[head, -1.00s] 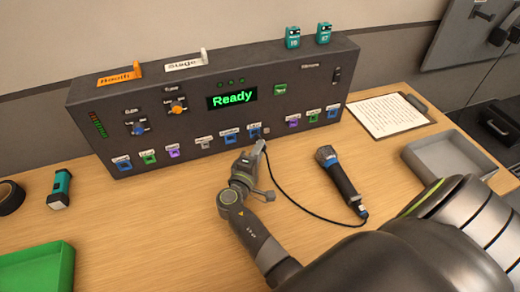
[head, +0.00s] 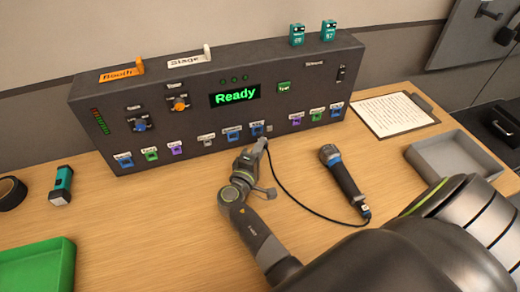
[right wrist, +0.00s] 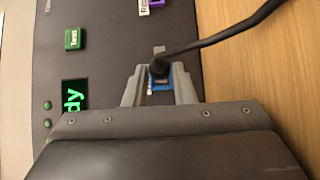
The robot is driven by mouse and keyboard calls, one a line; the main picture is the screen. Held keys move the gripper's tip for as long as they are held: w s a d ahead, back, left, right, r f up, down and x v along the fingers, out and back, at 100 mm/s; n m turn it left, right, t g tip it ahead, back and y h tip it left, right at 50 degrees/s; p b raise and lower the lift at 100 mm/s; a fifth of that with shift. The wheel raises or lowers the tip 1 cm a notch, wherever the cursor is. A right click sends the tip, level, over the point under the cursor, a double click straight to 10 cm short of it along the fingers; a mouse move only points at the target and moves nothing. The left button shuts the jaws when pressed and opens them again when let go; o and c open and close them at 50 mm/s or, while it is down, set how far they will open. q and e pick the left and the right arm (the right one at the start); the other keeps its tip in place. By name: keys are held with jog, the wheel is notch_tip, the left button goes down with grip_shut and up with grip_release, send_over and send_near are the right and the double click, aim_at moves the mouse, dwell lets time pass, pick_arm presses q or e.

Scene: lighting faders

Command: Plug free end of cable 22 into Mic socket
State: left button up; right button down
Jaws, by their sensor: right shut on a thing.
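A black cable (head: 300,207) runs from the foot of the microphone (head: 343,175) across the table to my right gripper (head: 255,157). Its free end (right wrist: 160,67) is between the fingers of my right gripper (right wrist: 160,88), which is shut on it. The gripper is low at the front of the dark panel, just below a blue socket (head: 257,130) with a small label that I cannot read surely. In the right wrist view the blue socket (right wrist: 159,82) is right behind the cable end. I cannot tell whether the plug is in it. My left gripper is out of view.
The dark panel (head: 200,95) has a row of several coloured sockets and a green "Ready" display (head: 235,95). A grey tray (head: 455,165) and a clipboard (head: 393,117) are at the right. A green tray (head: 35,270) and a teal device (head: 61,185) are at the left.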

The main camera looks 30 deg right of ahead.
jog(key=shift+w+d+b, duration=0.25)
jog(key=shift+w+b, duration=0.65)
jog(key=shift+w, duration=0.15)
dwell(1.4)
jog(key=shift+r, duration=0.3)
dwell(0.4)
jog(key=c, duration=1.6)
grip_release()
jog(key=o, duration=0.5)
jog(key=shift+w+f, duration=0.15)
jog(key=shift+w, duration=0.05)
jog(key=shift+s+f, duration=0.1)
jog(key=shift+s, duration=0.05)
